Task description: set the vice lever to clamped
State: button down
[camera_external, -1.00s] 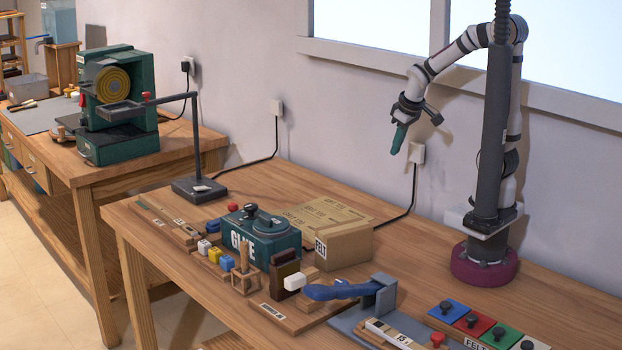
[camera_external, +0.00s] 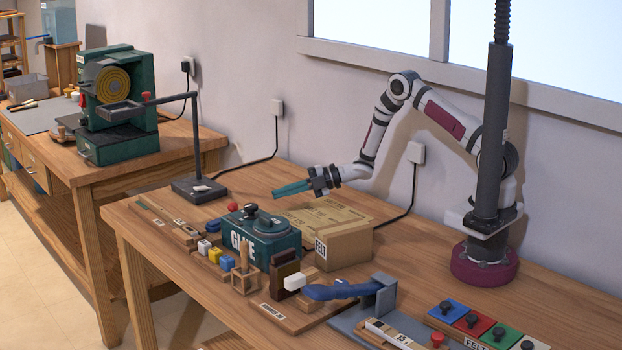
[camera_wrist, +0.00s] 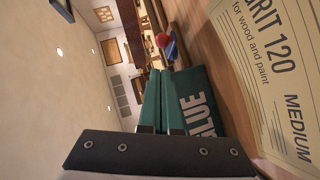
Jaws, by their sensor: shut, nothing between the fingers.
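The vice lever (camera_external: 340,290) is a long blue handle with a pale tip, running roughly level from the grey vice block (camera_external: 385,293) at the bench front. It is not in the wrist view. My gripper (camera_external: 274,194) has green fingers, shut and empty. It hangs in the air above and behind the green glue pot (camera_external: 262,240), pointing left, well away from the lever. In the wrist view the closed fingers (camera_wrist: 160,73) stand in front of the green GLUE box (camera_wrist: 205,100).
A cardboard FELT box (camera_external: 345,248) with grit sheets (camera_external: 325,214) stands between my arm and the lever. A dark lamp-like stand (camera_external: 197,150) rises at the left. Coloured knob blocks (camera_external: 473,322) line the front right.

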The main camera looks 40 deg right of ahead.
aim_at(235, 204)
jog(key=x, duration=1)
jog(key=shift+w+d, duration=0.15)
jog(key=shift+w, duration=0.35)
jog(key=shift+w+d, duration=0.15)
jog(key=shift+w, duration=1.7)
jog(key=shift+w+a, duration=0.25)
jog(key=shift+w, duration=0.3)
jog(key=shift+w+a, duration=0.2)
jog(key=shift+w, duration=0.4)
jog(key=shift+w+a, duration=0.3)
jog(key=shift+w, duration=0.2)
jog(key=shift+w+a, duration=0.3)
jog(key=shift+w, duration=0.35)
